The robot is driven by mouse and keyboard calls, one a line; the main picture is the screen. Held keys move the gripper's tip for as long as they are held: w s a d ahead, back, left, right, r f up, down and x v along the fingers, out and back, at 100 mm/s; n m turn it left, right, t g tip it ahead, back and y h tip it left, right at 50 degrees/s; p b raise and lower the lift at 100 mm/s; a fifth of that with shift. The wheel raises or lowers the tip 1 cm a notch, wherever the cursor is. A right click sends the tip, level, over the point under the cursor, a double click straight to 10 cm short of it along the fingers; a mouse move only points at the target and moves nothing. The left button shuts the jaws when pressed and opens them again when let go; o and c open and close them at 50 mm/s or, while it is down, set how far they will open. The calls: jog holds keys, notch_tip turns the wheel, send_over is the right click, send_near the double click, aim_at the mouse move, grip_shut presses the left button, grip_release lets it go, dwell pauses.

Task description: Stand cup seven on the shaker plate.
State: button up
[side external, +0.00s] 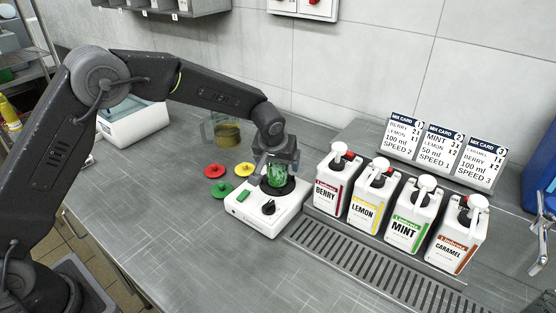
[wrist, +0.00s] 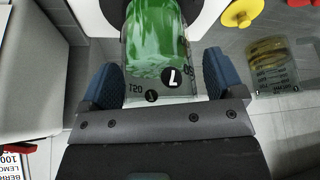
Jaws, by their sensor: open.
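Cup seven is a clear cup of green liquid (side external: 277,175), standing upright on the black shaker plate (side external: 293,188) of the white mixer. In the wrist view the cup (wrist: 155,35) shows a black round label with a 7. My gripper (side external: 281,163) is at the cup from above and behind. In the wrist view its blue-padded jaws (wrist: 160,72) are open, one on each side of the cup. A gap shows beside the cup at the right jaw; contact at the left jaw is hard to tell. The dark plate edge shows behind the cup there.
A cup of amber liquid (side external: 228,134) stands behind the mixer (side external: 262,219). Red (side external: 214,171), yellow (side external: 244,170) and green (side external: 222,190) lids lie left of it. Berry (side external: 330,190), lemon (side external: 366,206), mint and caramel pump bottles stand right. The front left counter is clear.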

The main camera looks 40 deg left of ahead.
jog(key=v, duration=1.2)
jog(key=shift+r, duration=0.2)
jog(key=s+a+r+m, duration=0.1)
jog(key=s+a+r, duration=0.1)
jog(key=s+r, duration=0.35)
jog(key=s+a+r+m, duration=0.1)
jog(key=s+a+r, duration=0.2)
jog(key=s, duration=0.6)
jog(key=s+a+f+m, duration=0.1)
jog(key=s, duration=0.7)
jog(key=s+a+f+m+t+h, duration=0.1)
jog(key=s, duration=0.7)
jog(key=shift+s+f+h, duration=0.3)
jog(key=shift+s, duration=0.05)
